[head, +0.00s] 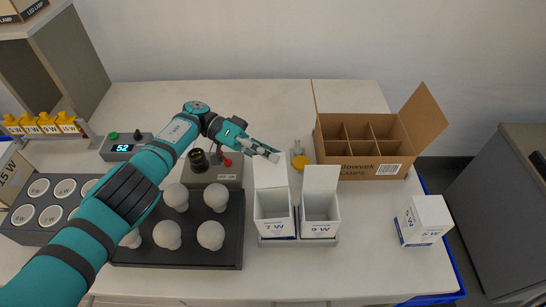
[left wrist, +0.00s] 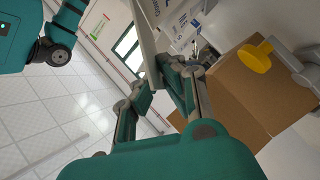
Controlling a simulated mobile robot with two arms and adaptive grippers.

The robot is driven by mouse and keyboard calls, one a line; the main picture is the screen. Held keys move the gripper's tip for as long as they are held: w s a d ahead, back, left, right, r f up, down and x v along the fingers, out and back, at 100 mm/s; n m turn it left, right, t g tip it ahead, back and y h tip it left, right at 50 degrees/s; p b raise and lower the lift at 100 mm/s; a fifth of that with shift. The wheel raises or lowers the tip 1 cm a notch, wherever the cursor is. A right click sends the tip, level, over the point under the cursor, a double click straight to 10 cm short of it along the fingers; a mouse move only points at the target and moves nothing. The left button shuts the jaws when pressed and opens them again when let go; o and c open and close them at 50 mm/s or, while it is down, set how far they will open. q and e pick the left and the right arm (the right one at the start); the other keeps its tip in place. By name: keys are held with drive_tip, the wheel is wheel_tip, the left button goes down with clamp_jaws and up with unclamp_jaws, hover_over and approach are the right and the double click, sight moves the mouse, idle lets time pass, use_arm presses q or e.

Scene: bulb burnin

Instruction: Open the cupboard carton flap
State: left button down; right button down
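Two white cartons stand side by side at the table's front: a 7 W carton (head: 275,229) and a 9 W carton (head: 319,229), both open on top with their flaps raised. My left gripper (head: 272,155) is at the top edge of the 7 W carton's flap (head: 270,174). In the left wrist view a pale panel (left wrist: 146,30) reaches down between the fingers of my left gripper (left wrist: 163,88); whether they pinch it is unclear. A closed white carton (head: 423,219) stands apart at the right. No carton is labelled as the cupboard one. My right gripper is not in view.
A brown divided box (head: 360,172) with open flaps stands behind on the right. A yellow knob (head: 299,160) is close to my gripper. A dark tray (head: 228,245) of bulbs lies left of the cartons. A test socket unit (head: 212,172) sits behind it.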

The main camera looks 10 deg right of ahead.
use_arm(q)
drive_tip(key=shift+f, duration=0.1)
idle(0.4)
drive_tip(key=c, duration=2)
unclamp_jaws()
drive_tip(key=o, duration=0.5)
drive_tip(key=shift+d, duration=0.1)
drive_tip(key=shift+c, duration=0.2)
wheel_tip(320, 180, up, 10)
